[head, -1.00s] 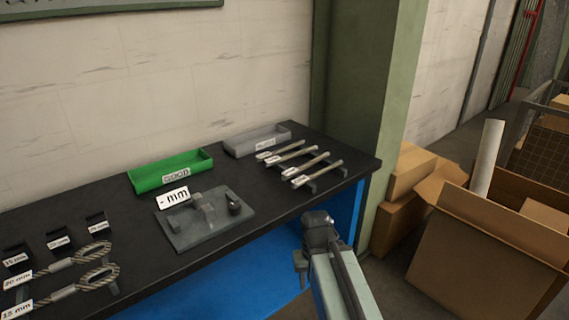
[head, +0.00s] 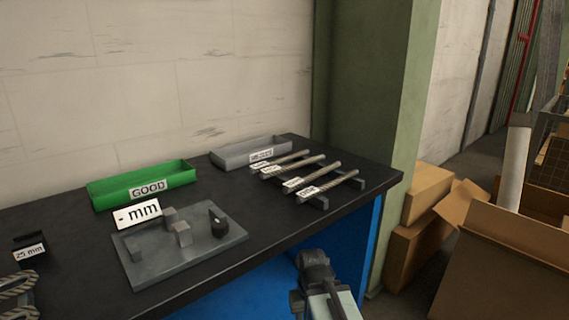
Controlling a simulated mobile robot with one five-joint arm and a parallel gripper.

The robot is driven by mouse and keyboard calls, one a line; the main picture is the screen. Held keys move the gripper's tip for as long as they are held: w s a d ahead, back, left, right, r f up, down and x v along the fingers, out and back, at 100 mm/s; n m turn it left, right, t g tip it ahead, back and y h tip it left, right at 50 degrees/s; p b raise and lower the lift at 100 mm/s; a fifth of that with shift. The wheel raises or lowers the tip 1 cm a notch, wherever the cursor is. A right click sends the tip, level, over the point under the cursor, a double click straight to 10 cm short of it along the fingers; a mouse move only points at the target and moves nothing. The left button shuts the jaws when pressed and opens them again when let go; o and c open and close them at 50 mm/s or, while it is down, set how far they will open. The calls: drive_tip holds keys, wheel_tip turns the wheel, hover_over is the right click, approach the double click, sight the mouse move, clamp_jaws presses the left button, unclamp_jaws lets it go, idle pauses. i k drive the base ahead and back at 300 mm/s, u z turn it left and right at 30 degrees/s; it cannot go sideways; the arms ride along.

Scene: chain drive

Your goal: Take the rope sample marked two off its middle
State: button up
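Several rope samples (head: 309,163) lie side by side across a dark rack (head: 317,202) at the right end of the black bench. Each carries a white tag at its near left end. The tag writing is too small to read, so I cannot tell which one is marked two. My gripper (head: 301,300) is low in front of the bench's front edge, apart from the samples and below them. Its fingers are not clear, and I cannot tell whether it is open or shut.
A green tray (head: 115,193) marked GOOD and a grey tray (head: 228,156) stand along the wall. Rope loops (head: 16,286) lie far left. Cardboard boxes (head: 500,270) stand right of the green pillar (head: 365,110).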

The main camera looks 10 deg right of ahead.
sight(256, 168)
drive_tip(key=z, duration=0.05)
drive_tip(key=i, duration=0.5)
drive_tip(key=u, duration=3)
drive_tip(key=k, duration=2.35)
drive_tip(key=z, duration=0.7)
drive_tip(key=i, duration=1)
